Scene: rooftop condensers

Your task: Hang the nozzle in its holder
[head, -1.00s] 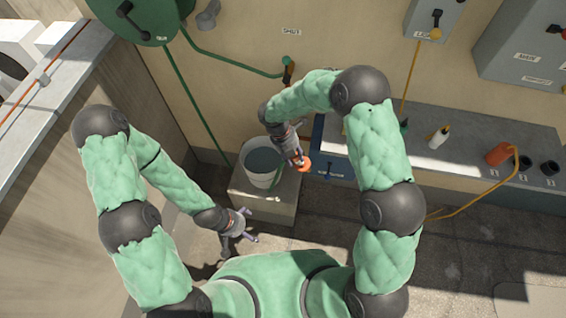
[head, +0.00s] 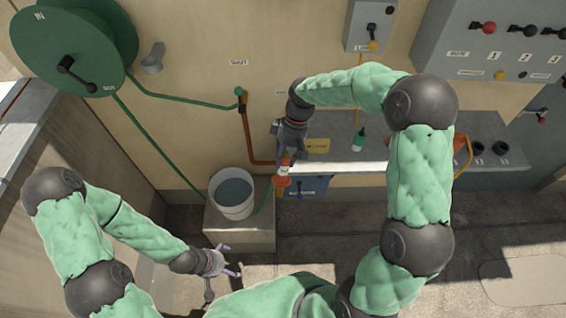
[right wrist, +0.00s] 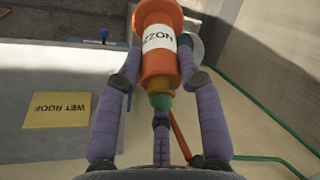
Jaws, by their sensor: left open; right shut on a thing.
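The orange nozzle (head: 281,181) with a white label is in my right gripper (head: 285,163), above and right of the bucket. In the right wrist view the nozzle (right wrist: 157,62) reads "NOZZ" and sits between the purple fingers of the right gripper (right wrist: 158,68), which are shut on it. A grey cup-shaped fitting (head: 152,57) on the wall beside the reel looks like the holder. It is empty and well to the left of the nozzle. My left gripper (head: 221,264) is open and empty, low in front of the block.
A bucket of water (head: 233,190) stands on a concrete block (head: 240,232). A green hose reel (head: 70,45) is on the wall at upper left.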

